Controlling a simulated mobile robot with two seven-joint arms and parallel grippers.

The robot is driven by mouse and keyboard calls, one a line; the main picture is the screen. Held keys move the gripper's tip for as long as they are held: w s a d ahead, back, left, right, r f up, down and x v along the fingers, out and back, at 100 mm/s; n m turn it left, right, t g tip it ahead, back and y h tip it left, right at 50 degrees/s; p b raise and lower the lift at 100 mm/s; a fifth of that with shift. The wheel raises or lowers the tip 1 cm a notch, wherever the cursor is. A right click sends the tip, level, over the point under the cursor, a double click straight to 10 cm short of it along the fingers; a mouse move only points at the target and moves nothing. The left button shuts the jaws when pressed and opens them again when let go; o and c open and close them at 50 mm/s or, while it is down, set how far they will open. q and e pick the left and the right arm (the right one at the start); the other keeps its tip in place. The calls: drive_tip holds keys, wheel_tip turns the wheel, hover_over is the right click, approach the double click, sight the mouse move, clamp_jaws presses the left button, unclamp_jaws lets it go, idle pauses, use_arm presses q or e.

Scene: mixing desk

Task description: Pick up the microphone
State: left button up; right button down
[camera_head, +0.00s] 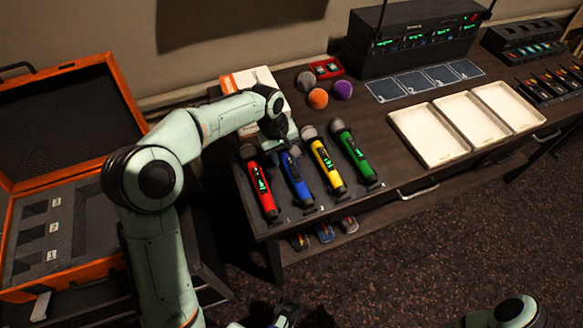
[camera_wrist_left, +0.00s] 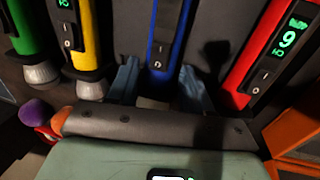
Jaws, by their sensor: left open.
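Four microphones lie side by side on the dark desk: red (camera_head: 262,187), blue (camera_head: 296,180), yellow (camera_head: 325,166) and green (camera_head: 354,156). My left gripper (camera_head: 286,146) is over the head end of the blue microphone and hides part of it. In the left wrist view the open fingers (camera_wrist_left: 160,88) stand on either side of the blue microphone (camera_wrist_left: 168,40), with gaps. The red microphone (camera_wrist_left: 270,55) is to the right there, the yellow (camera_wrist_left: 85,40) and green (camera_wrist_left: 28,35) to the left. Dark parts at the head view's bottom edge may be my right gripper; its jaws are unclear.
An open orange case (camera_head: 68,273) with foam slots stands at left. Orange (camera_head: 317,99) and purple (camera_head: 342,90) foam covers lie behind the microphones. White trays (camera_head: 428,136) are at right, and a receiver (camera_head: 415,38) with antennas is at the back.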

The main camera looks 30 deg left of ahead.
use_arm(q)
drive_tip(key=shift+w+d+f, duration=0.1)
drive_tip(key=shift+f, duration=0.65)
drive_tip(key=shift+r, duration=0.1)
clamp_jaws()
